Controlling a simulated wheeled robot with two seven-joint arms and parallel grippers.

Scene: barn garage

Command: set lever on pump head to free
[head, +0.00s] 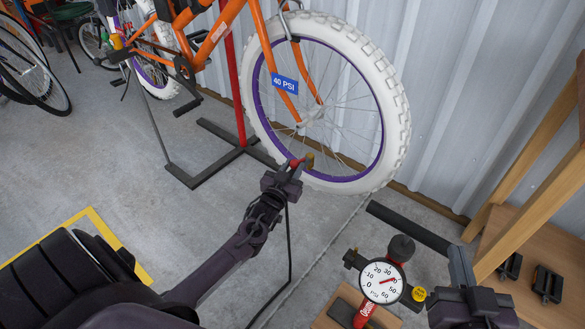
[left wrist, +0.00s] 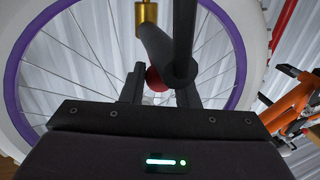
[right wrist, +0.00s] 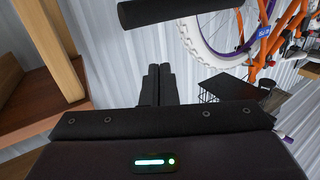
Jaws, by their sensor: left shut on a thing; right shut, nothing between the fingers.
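My left gripper (head: 285,177) is shut on the dark pump head (left wrist: 165,50) and holds it in front of the white-tyred front wheel (head: 398,115). In the head view the pump head's red part (head: 297,163) and brass end (head: 310,158) stick out past the fingers. In the left wrist view the brass end (left wrist: 147,14) is at the top and a red round part (left wrist: 155,80) sits between the fingers. I cannot tell the lever's position. My right gripper (head: 460,266) is shut and empty at the lower right, beside the pump gauge (head: 383,281), far from the pump head.
The pump's dark handle bar (head: 408,228) slants above the gauge. A black hose (head: 290,235) hangs from the pump head. The orange bike (head: 215,40) is on a red stand (head: 233,80) and bears a "40 PSI" tag (head: 285,84). A wooden shelf (head: 530,155) stands at the right.

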